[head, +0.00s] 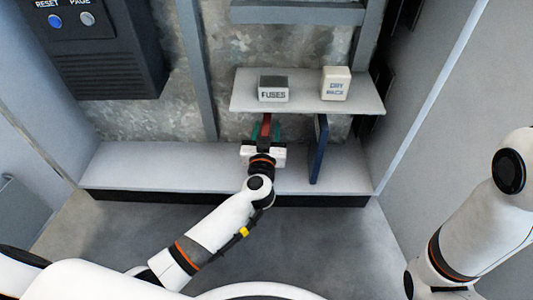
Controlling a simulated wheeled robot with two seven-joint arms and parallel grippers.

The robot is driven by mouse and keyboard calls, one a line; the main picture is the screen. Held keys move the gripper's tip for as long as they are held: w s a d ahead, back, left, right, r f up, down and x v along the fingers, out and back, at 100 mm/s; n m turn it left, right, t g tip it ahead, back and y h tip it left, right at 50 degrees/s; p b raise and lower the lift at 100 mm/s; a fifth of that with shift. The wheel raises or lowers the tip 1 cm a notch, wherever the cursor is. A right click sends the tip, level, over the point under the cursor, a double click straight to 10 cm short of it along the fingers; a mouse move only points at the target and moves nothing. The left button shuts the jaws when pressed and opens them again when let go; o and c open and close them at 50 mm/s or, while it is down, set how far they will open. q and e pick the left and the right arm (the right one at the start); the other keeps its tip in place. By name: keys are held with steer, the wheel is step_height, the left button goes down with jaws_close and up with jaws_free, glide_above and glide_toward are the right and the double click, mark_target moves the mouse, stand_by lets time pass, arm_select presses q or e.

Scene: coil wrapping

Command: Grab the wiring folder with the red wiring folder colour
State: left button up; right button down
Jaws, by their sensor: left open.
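The red wiring folder (266,128) stands upright on the lower shelf, under the raised shelf. Only a narrow red strip of it shows above my left gripper (265,141). The left gripper is open, right in front of the red folder, with its fingers towards it. The gripper hides the folder's lower part, and I cannot tell whether the fingers touch it. Green-teal surfaces (278,131) show close beside the red strip; what they belong to is unclear. My right arm is at the right edge, and its gripper is out of the picture.
A blue folder (319,150) stands upright to the right on the lower shelf (150,165). The raised shelf (305,101) above carries a grey FUSES box (273,89) and a cream box (336,84). A dark control box (100,55) hangs upper left. The lower shelf's left part is clear.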

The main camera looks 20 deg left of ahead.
arm_select(q)
jaws_close()
steer(key=shift+r, duration=0.1)
stand_by(0.4)
